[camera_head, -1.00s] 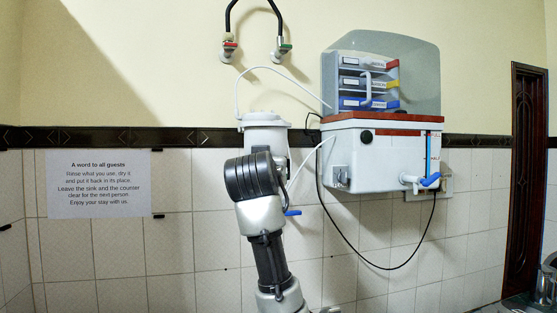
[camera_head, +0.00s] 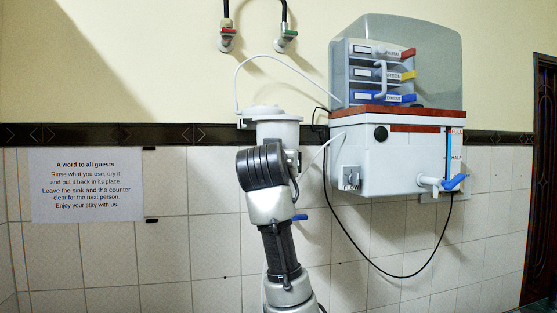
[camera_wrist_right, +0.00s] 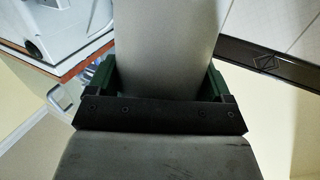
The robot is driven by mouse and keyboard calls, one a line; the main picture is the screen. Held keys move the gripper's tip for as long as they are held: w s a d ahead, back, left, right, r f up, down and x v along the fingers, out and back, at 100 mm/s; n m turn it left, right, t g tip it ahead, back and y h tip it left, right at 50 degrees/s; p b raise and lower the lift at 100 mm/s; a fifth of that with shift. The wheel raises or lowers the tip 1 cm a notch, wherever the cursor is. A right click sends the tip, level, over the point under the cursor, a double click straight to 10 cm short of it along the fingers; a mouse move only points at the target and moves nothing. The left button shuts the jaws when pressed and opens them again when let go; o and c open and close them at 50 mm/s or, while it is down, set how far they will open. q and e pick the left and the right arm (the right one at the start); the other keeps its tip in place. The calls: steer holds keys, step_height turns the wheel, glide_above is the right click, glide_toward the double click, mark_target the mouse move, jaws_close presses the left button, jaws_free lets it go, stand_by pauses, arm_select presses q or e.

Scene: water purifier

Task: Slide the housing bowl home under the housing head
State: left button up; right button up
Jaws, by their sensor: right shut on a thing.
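The white housing head (camera_head: 272,113) is fixed to the wall, with a thin white hose rising from it. My right arm covers the space below it in the head view, and a pale cylinder (camera_head: 290,134) shows just under the head's rim. In the right wrist view my right gripper (camera_wrist_right: 162,88) is shut on a smooth grey cylinder, the housing bowl (camera_wrist_right: 166,42), with a finger on each side. The bowl's far end runs out of that picture, so its contact with the head is hidden. My left gripper is out of view.
The white purifier tank (camera_head: 395,160) with a blue tap (camera_head: 454,183) hangs to the right, with a drawer stack (camera_head: 382,72) above it. A blue lever (camera_head: 299,217) sticks out beside my right arm. Two wall taps (camera_head: 227,40) are above. A paper notice (camera_head: 87,184) is at the left.

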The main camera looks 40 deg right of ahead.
steer(key=w, duration=0.1)
steer(key=w+d+p, duration=0.1)
steer(key=w+p, duration=0.1)
steer(key=shift+w+d+r, duration=0.15)
steer(key=shift+w+d, duration=0.1)
steer(key=shift+d, duration=0.15)
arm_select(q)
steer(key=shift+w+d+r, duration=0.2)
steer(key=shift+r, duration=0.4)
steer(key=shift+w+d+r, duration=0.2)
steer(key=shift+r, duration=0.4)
arm_select(e)
steer(key=shift+w, duration=0.2)
